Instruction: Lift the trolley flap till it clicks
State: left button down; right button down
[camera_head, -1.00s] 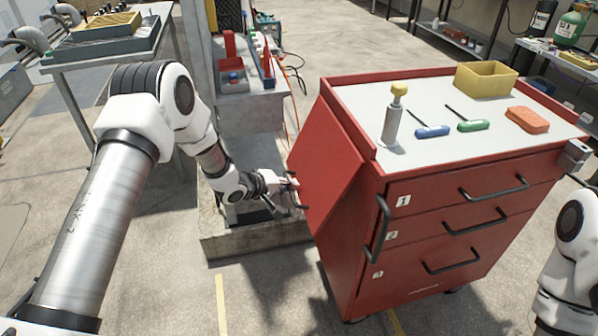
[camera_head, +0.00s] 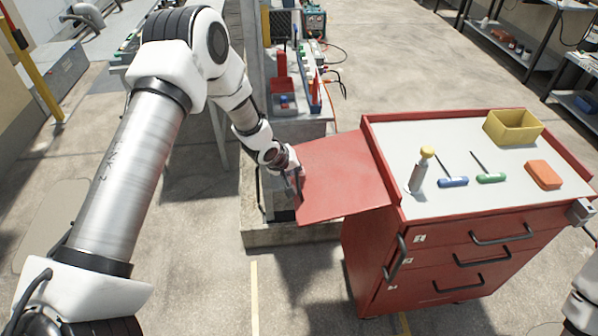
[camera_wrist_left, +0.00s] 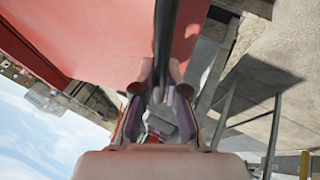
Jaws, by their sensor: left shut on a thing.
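The red trolley (camera_head: 440,262) stands at the right in the head view. Its red side flap (camera_head: 345,180) sticks out to the left from the top edge, raised close to level with the worktop. My left gripper (camera_head: 296,178) is at the flap's outer left edge. In the left wrist view the left gripper (camera_wrist_left: 160,92) is shut around a dark bar (camera_wrist_left: 166,40) beside the red flap underside (camera_wrist_left: 90,35). Any stay or catch below the flap is hidden in the head view.
On the pale worktop (camera_head: 450,210) are a yellow bin (camera_head: 512,128), a yellow-topped grey cylinder (camera_head: 420,170), blue (camera_head: 453,182) and green (camera_head: 491,178) screwdrivers and an orange block (camera_head: 543,174). A concrete plinth (camera_head: 290,235) lies beyond the gripper. Floor at front left is clear.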

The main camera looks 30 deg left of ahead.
pick_arm(q)
jog(key=shift+w+d+r+p, duration=0.1)
jog(key=shift+r+p, duration=0.65)
jog(key=shift+r, duration=0.45)
jog(key=shift+d+r+p, duration=0.1)
jog(key=shift+r+p, duration=0.6)
jog(key=shift+r, duration=0.5)
jog(key=c, duration=1.2)
grip_release()
jog(key=v, duration=1.2)
jog(key=shift+f, duration=0.1)
